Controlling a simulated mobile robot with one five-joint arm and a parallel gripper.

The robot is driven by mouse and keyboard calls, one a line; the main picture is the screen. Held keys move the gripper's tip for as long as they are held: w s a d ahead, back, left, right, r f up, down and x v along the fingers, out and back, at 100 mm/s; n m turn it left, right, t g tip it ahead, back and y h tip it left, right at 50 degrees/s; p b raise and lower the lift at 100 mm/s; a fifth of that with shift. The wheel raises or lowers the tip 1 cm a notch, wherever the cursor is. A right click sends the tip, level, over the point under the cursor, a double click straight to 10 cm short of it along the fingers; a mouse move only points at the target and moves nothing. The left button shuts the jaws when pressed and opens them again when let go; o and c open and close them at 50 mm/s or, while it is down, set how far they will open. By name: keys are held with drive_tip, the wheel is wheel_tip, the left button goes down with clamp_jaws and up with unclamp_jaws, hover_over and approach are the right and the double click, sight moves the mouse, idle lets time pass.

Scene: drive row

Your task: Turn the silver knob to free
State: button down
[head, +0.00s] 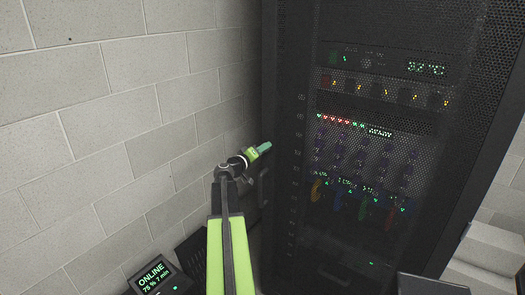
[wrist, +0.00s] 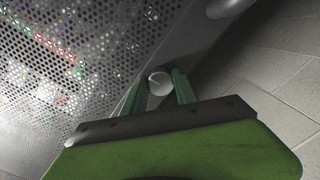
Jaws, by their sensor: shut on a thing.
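The silver knob (wrist: 160,83) shows in the wrist view as a pale round piece on the edge of the rack door, between the two green fingers of my gripper (wrist: 162,88). The fingers stand on either side of it and are shut on it. Any marks on the knob for its settings cannot be read. In the head view my gripper (head: 265,147) is at the left edge of the dark rack door, and it hides the knob there.
The perforated rack door (head: 340,160) is closed, with lit equipment behind it. A dark handle (head: 262,187) is just below my gripper. A block wall (head: 130,110) stands close on the left. A small display reading "ONLINE" (head: 153,276) is at the lower left.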

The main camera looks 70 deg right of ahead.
drive_tip(key=shift+m, duration=0.6)
drive_tip(key=c, duration=1)
unclamp_jaws()
drive_tip(key=shift+o, duration=0.2)
drive_tip(key=v, duration=1.7)
drive_tip(key=shift+a+p, duration=0.2)
drive_tip(key=shift+p, duration=0.15)
